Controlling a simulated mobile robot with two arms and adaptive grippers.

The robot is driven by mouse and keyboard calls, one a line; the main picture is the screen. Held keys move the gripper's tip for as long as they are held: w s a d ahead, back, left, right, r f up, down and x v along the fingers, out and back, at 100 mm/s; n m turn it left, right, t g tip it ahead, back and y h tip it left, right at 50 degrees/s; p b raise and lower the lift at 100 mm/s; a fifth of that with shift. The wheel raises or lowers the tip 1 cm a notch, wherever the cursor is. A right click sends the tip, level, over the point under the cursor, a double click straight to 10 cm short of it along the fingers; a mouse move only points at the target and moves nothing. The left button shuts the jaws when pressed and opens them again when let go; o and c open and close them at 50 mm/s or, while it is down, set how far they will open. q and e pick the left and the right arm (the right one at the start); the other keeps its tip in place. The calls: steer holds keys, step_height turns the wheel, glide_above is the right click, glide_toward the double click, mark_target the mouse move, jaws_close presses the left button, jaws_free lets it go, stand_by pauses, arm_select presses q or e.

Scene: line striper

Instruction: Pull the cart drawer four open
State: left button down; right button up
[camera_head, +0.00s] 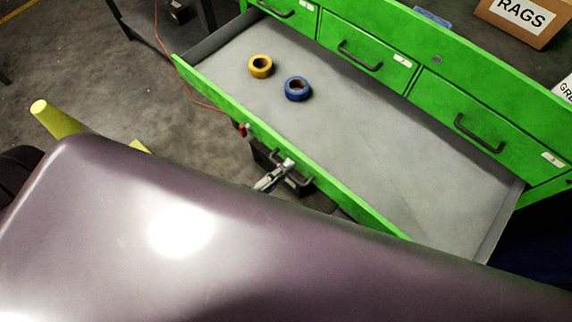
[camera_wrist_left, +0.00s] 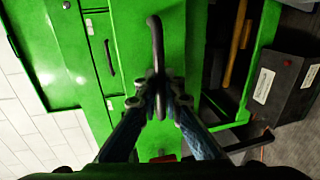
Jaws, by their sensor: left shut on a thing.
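The green cart's wide drawer (camera_head: 350,150) stands pulled out, with its grey inside showing in the head view. Its green front panel (camera_head: 345,205) faces my side. My left gripper (camera_head: 284,168) is shut on the dark drawer handle (camera_head: 300,181) on that front. In the left wrist view, the fingers of my left gripper (camera_wrist_left: 160,92) close around the handle bar (camera_wrist_left: 157,40) against the green front. The drawer's number label is not readable. My right gripper is not in view.
A yellow tape roll (camera_head: 260,66) and a blue tape roll (camera_head: 297,88) lie in the drawer. Closed green drawers with black handles (camera_head: 479,133) are behind it. A RAGS box (camera_head: 524,18) sits on the cart top. Open floor (camera_head: 90,85) lies to the left.

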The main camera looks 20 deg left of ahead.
arm_select(q)
steer(key=c, duration=2.3)
jaws_free()
steer(key=shift+c, duration=0.2)
steer(key=shift+s, duration=0.1)
steer(key=v, duration=1.2)
steer(key=shift+f, duration=0.1)
